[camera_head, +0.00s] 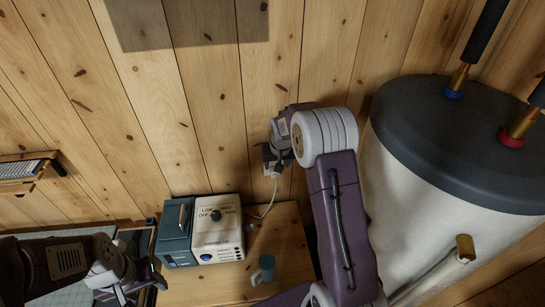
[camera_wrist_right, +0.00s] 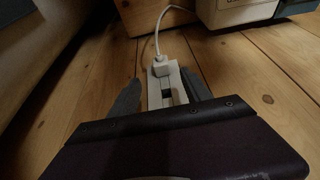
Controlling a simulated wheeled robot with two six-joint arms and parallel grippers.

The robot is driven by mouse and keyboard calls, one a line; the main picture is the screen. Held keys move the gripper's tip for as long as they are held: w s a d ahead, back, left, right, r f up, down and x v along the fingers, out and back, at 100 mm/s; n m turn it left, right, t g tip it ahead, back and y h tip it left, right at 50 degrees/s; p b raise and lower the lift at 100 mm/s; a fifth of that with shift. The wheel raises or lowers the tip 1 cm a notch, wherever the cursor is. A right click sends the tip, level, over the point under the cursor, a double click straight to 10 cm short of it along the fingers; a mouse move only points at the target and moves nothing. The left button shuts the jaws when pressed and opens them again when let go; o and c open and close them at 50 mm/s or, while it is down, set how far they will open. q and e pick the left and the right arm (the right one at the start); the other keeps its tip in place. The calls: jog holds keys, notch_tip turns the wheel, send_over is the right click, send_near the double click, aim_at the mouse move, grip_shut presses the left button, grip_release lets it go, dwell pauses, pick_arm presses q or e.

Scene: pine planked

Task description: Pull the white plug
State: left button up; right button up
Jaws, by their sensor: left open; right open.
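The white plug (camera_wrist_right: 160,67) sits in a white socket strip (camera_wrist_right: 169,93) on the planked wall, its white cord running away from it in the right wrist view. The cord (camera_head: 268,203) also shows in the head view, running from the appliance up to my right gripper (camera_head: 270,157). My right gripper is open, with its two fingers (camera_wrist_right: 160,79) on either side of the strip and their tips near the plug. I cannot tell whether they touch it. In the head view the gripper hides most of the strip. My left gripper (camera_head: 122,292) is open and empty at the lower left.
A white and blue-grey appliance (camera_head: 228,245) with a dial stands on a wooden table (camera_head: 205,288). A teal mug (camera_head: 264,269) stands in front of it. A large white tank (camera_head: 405,205) with a dark lid fills the right side. A small shelf (camera_head: 20,170) hangs at left.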

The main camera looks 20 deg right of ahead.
aim_at(275, 173)
jog(key=p+x, duration=0.3)
jog(key=x, duration=0.5)
jog(key=shift+f+p, duration=0.15)
jog(key=shift+p, duration=0.15)
jog(key=shift+w+f, duration=0.15)
jog(key=shift+f, duration=0.2)
jog(key=shift+a, duration=0.1)
grip_shut()
